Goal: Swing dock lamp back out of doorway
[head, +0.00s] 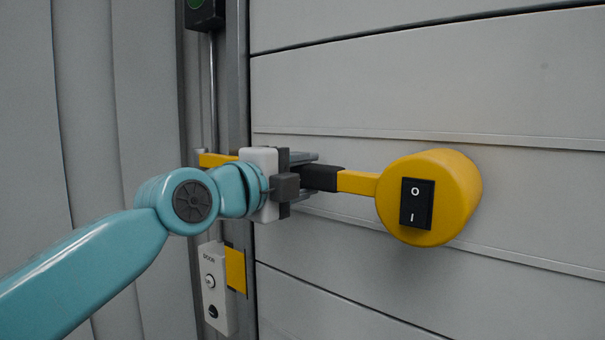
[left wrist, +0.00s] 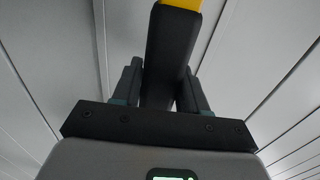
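The dock lamp has a round yellow head (head: 458,195) with a black rocker switch (head: 416,203) marked O and I. Its yellow arm (head: 357,183) runs left to the door frame and carries a black grip (head: 322,178). The lamp stands out in front of the grey door panels. My left gripper (head: 302,170) is at the black grip. In the left wrist view its two fingers (left wrist: 160,90) lie close along both sides of the grip (left wrist: 170,50), and it looks shut on it. The far finger is partly hidden in the head view. My right gripper is not in view.
A metal door post (head: 238,60) stands behind my left wrist, with a yellow bracket on it. A grey DOOR button box (head: 216,290) is below, and a dark box with a green sign (head: 203,12) is above. Ribbed grey wall (head: 90,90) fills the left.

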